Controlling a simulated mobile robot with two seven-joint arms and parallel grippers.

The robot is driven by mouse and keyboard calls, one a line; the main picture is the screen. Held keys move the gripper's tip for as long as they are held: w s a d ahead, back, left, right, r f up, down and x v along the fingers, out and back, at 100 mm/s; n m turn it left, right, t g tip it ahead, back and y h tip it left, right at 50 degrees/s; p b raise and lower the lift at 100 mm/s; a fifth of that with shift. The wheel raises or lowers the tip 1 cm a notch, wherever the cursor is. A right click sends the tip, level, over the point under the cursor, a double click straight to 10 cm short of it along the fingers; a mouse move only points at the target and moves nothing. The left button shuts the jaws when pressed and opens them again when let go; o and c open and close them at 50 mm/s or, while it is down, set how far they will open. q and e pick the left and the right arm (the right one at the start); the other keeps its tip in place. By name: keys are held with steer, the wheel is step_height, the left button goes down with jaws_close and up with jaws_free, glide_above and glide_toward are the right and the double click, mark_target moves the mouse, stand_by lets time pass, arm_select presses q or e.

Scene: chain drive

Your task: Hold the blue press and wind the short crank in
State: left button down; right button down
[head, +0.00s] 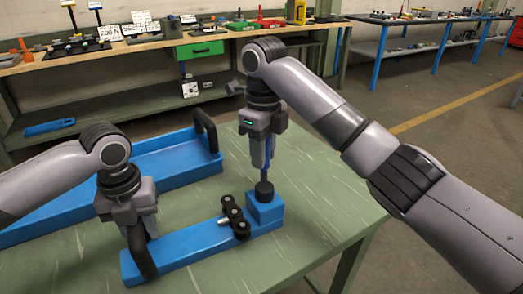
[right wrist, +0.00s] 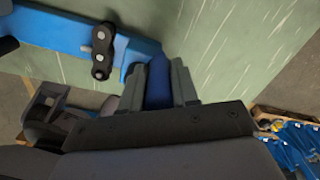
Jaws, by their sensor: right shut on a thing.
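The blue press (head: 195,243) is a long bar lying on the green table, with a raised block at its right end and a black handle (head: 141,252) at its left end. A black hub (head: 264,188) sits on the block. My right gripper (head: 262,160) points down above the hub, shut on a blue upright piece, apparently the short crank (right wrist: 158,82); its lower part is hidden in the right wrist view. A black chain link (head: 235,217) lies across the bar beside the block. My left gripper (head: 131,220) is at the black handle; its fingertips are unclear.
A blue tray (head: 168,180) with a black handle (head: 205,130) lies behind the press. The table's front right (head: 310,235) is clear. A wooden bench (head: 125,54) with tools and a green drawer stands behind.

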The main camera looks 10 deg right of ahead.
steer(key=shift+d+r, duration=0.1)
steer(key=shift+d, duration=0.05)
steer(key=c, duration=0.8)
jaws_free()
steer(key=shift+c, duration=0.2)
